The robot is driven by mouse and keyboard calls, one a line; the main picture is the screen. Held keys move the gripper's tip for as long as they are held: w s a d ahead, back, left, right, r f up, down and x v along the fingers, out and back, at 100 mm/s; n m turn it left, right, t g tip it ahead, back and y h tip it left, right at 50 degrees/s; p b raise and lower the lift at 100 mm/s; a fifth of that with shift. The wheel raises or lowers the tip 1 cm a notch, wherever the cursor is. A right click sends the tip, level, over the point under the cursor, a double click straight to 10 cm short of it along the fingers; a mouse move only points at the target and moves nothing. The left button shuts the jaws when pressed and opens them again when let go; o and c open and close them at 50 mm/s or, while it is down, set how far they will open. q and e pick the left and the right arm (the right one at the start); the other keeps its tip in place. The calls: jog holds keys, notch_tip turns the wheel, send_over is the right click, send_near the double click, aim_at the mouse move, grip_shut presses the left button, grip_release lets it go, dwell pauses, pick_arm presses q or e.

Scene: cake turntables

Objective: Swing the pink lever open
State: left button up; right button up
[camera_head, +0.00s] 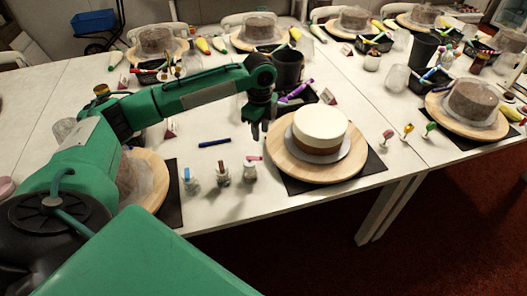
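A small clear jar (250,172) with a pink lever (254,158) on top stands on the white table, left of the cake. The lever lies roughly flat across the top and points right. My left gripper (260,132) is dark and points down, above and behind the pink lever, apart from it. Its fingers are small and dark, so I cannot tell how far apart they are. Nothing is visible held in it. My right gripper is not in view.
Jars with a red-brown top (223,174) and a blue top (190,180) stand left of the pink one. A white-and-brown cake (320,128) on a wooden turntable (288,165) is close on the right.

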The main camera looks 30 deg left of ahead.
pick_arm(q)
notch_tip(320, 180, down, 10)
jog(key=shift+f+p, duration=0.1)
jog(key=shift+p, duration=0.4)
grip_shut()
